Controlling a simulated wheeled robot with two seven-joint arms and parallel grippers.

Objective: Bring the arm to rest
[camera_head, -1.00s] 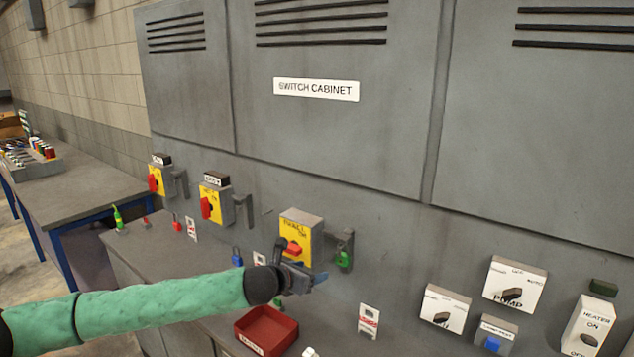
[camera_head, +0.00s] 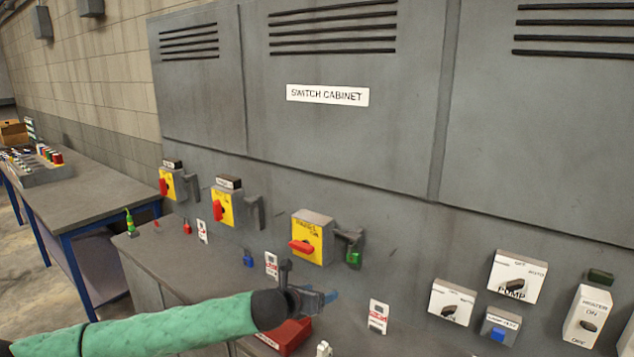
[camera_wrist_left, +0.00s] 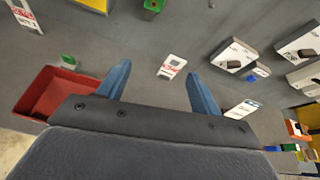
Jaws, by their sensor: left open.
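My left arm comes in from the left in a green sleeve. Its gripper (camera_head: 318,298) is in front of the switch cabinet (camera_head: 330,165), below the third yellow switch (camera_head: 309,243) with its red handle. In the left wrist view the two blue fingers (camera_wrist_left: 160,88) are spread apart with nothing between them. A white and red tag (camera_wrist_left: 171,67) lies beyond the fingertips, apart from them. A green padlock (camera_head: 354,257) hangs beside the third yellow switch. My right gripper does not show.
A red tray (camera_head: 290,338) sits on the ledge just below my left gripper, partly hidden by it. White switch boxes (camera_head: 517,276) stick out at the right. A blue padlock (camera_head: 248,259) and several tags lie along the ledge. A workbench (camera_head: 85,205) stands at the left.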

